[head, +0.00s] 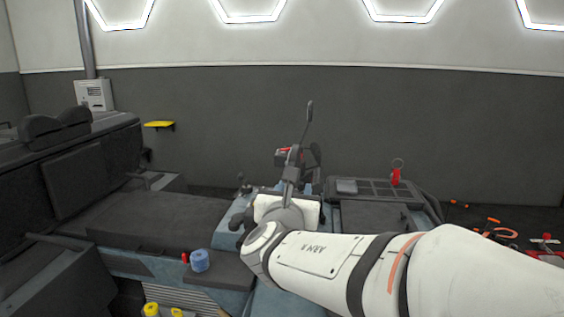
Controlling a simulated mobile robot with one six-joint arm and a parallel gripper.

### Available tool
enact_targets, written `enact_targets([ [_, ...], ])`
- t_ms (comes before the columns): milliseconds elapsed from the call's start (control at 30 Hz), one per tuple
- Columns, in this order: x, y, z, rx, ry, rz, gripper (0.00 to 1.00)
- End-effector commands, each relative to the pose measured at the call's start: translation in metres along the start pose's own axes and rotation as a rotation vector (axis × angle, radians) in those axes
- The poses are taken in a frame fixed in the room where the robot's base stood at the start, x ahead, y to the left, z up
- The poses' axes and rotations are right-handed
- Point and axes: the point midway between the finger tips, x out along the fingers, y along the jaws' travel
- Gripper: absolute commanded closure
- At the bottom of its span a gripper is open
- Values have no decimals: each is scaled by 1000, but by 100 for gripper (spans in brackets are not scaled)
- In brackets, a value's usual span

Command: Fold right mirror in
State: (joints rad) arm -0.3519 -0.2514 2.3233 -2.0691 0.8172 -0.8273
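A slim dark mirror (309,110) stands upright on a thin stalk near the middle of the head view, seen almost edge-on. Its stalk runs down toward a small dark and red cluster (284,151). My arm reaches in from the lower right and bends up below the mirror. My gripper (292,163) seems to be the narrow grey end just below the mirror stalk. Its fingers are too small and overlapped to tell whether they are open or touch anything.
A dark bench unit with a raised back (95,165) fills the left. A blue roll (200,260) stands on its front ledge. A dark tray unit (375,188) with a red tag (396,177) is right of my wrist. Small orange and red items lie at far right. A yellow shelf (159,125) juts from the wall.

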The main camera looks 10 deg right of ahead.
Motion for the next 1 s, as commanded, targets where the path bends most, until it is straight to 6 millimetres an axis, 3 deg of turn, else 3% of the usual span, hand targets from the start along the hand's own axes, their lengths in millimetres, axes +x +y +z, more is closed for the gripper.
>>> enact_targets([
  [167, 6, 10, 7, -56, -22, 31, 60],
  [600, 67, 11, 8, -56, -21, 29, 60],
  [1000, 78, 12, 7, -53, -22, 31, 60],
])
